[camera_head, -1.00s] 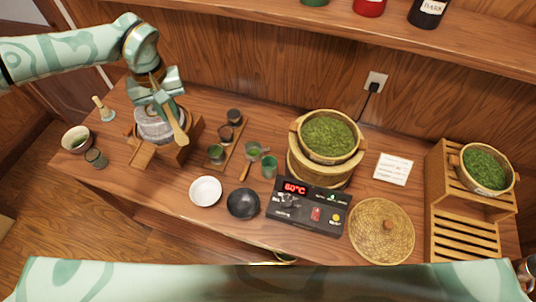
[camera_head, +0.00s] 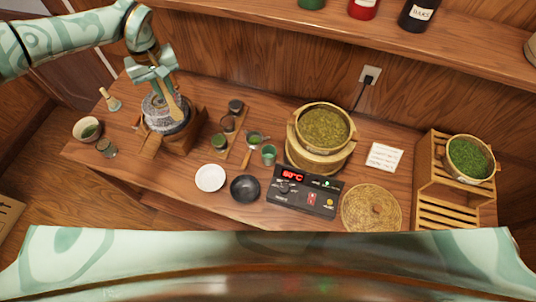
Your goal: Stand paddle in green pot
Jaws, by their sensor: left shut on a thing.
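My left gripper (camera_head: 158,76) is shut on the wooden paddle (camera_head: 177,112) and holds it above the grey stone mill (camera_head: 157,122) at the left of the counter. The paddle hangs steeply, with its broad end down in front of the mill. Exactly where the jaws grip it is hard to see. A small dark green pot (camera_head: 269,155) stands upright near the middle of the counter, well to the right of the paddle and apart from it. My right gripper is out of view.
A wooden board (camera_head: 234,139) with several small cups lies between mill and pot. A white bowl (camera_head: 210,177) and black bowl (camera_head: 245,188) stand in front. A steamer basket (camera_head: 298,145), control box (camera_head: 306,191) and woven lid (camera_head: 371,208) are to the right.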

